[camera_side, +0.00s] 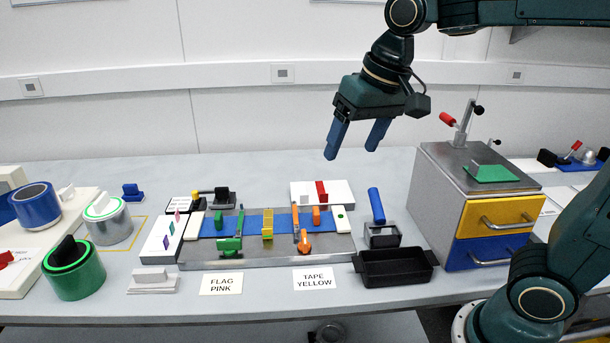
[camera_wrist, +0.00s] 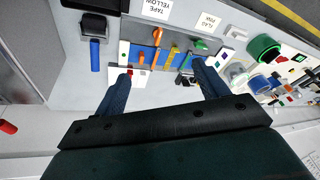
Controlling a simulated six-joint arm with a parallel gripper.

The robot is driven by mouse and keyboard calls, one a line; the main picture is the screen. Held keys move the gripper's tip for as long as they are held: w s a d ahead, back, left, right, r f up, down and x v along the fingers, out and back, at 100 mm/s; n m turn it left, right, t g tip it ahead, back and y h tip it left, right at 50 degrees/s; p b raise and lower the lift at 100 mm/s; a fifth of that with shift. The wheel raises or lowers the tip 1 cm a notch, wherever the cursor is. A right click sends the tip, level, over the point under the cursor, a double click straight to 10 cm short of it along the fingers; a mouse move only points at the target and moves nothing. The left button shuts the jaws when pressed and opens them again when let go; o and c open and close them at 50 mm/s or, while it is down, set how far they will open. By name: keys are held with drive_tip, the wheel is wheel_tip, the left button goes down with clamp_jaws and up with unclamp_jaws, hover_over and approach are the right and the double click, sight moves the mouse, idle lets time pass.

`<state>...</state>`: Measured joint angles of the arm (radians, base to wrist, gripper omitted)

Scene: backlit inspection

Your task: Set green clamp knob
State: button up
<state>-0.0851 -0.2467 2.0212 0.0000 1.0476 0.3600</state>
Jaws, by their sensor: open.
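The green clamp knob (camera_side: 230,244) sits at the front left of a metal fixture (camera_side: 270,258) on the bench. An orange clamp knob (camera_side: 304,244) sits at the fixture's front right. It also shows in the wrist view (camera_wrist: 157,36). A blue strip (camera_side: 248,223) lies across the fixture, with a yellow piece (camera_side: 267,224) standing on it between the two clamps. My gripper (camera_side: 352,154) is open and empty, its two blue fingers well above and behind the fixture. In the wrist view the fixture lies beyond and between my fingertips (camera_wrist: 160,82).
A black tray (camera_side: 394,268) and a blue-handled tool (camera_side: 377,206) stand right of the fixture. A drawer cabinet (camera_side: 450,200) is farther right. Green-ringed (camera_side: 74,270) and blue (camera_side: 35,204) cylinders stand left. Labels (camera_side: 221,284) lie in front. The air around my gripper is clear.

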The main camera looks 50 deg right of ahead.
drive_tip(key=w+a+f+m+g, duration=0.1)
drive_tip(key=w+a, duration=0.1)
drive_tip(key=w, duration=0.5)
drive_tip(key=w+a+f+m+g, duration=0.1)
drive_tip(key=w+a+f+m, duration=0.15)
drive_tip(key=w, duration=0.35)
drive_tip(key=m+g, duration=0.2)
hover_over(229, 240)
wheel_tip(229, 240, down, 9)
drive_tip(key=shift+w, duration=0.1)
wheel_tip(229, 240, down, 14)
drive_tip(key=shift+r, duration=0.2)
drive_tip(key=c, duration=1)
